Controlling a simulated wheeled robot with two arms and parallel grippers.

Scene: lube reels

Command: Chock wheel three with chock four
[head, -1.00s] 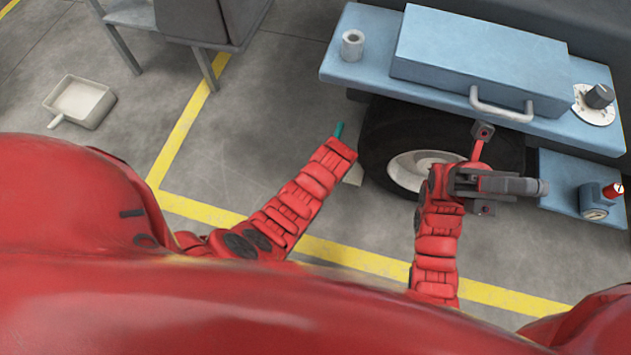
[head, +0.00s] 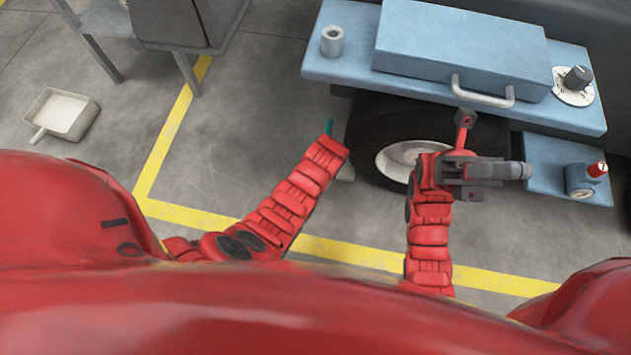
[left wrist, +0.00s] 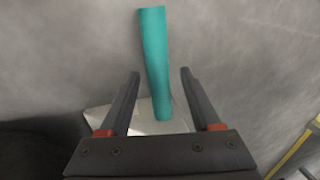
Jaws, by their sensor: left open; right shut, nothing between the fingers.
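The wheel (head: 375,140), a dark tyre with a pale hub, stands under the blue bench; no number shows on it. A chock with an upright teal handle (left wrist: 154,60) and a whitish body (left wrist: 98,118) is on the floor left of the wheel. My right gripper (head: 500,170) is shut and empty, in front of the wheel's right side.
The blue bench (head: 340,70) overhangs the wheel and carries a box with a handle, a grey cup and a dial. A lower blue shelf (head: 550,155) holds a gauge. A white pan (head: 62,113) lies on the floor at left. Yellow lines (head: 165,150) mark open floor.

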